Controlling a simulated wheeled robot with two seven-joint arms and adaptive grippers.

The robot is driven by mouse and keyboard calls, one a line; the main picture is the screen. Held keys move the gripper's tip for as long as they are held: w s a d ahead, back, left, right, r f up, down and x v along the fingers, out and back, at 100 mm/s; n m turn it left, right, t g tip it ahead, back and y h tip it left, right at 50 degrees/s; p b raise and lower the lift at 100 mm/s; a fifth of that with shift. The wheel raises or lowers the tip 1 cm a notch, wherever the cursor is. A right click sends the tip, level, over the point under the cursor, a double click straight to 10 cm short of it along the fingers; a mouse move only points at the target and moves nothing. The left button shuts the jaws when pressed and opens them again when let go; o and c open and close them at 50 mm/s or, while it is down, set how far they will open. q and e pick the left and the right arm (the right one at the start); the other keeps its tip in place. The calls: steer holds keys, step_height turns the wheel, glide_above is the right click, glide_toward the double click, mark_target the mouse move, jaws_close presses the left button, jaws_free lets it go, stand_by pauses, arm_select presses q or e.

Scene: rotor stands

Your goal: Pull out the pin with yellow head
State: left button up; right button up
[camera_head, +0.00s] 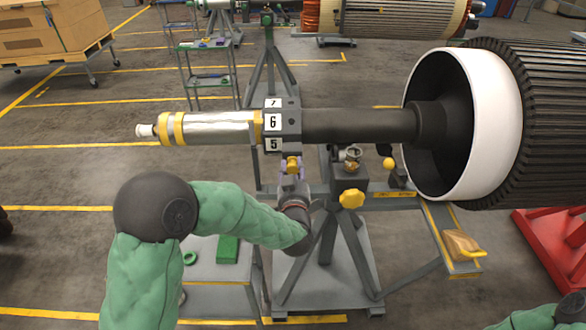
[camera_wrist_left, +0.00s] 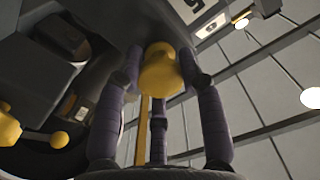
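The pin with yellow head (camera_head: 292,164) sits under the numbered block (camera_head: 282,124) that clasps the rotor shaft. My left gripper (camera_head: 291,178) reaches up to it from below. In the left wrist view the yellow head (camera_wrist_left: 160,70) lies between the purple fingers of this gripper (camera_wrist_left: 160,76). The side fingertips bend in against the head, and a third finger stands behind. The gripper looks shut on it. The pin's shank is hidden inside the block. My right gripper is not in view; only a bit of green arm shows at the bottom right.
The rotor shaft (camera_head: 355,125) runs above the gripper to a white-rimmed drum (camera_head: 495,125). A grey stand (camera_head: 355,270) is below. A yellow knob (camera_head: 351,199) and a yellow ball (camera_head: 389,163) sit just right of the gripper. A low table (camera_head: 205,270) stands at the lower left.

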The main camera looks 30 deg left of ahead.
mark_target(293, 170)
arm_select(q)
steer(key=shift+r, duration=0.1)
jaws_close()
steer(key=shift+p+v, duration=0.45)
steer(key=shift+v, duration=1.3)
steer(key=shift+w+a, duration=0.1)
steer(key=o, duration=1.1)
jaws_free()
steer(key=v, duration=1.2)
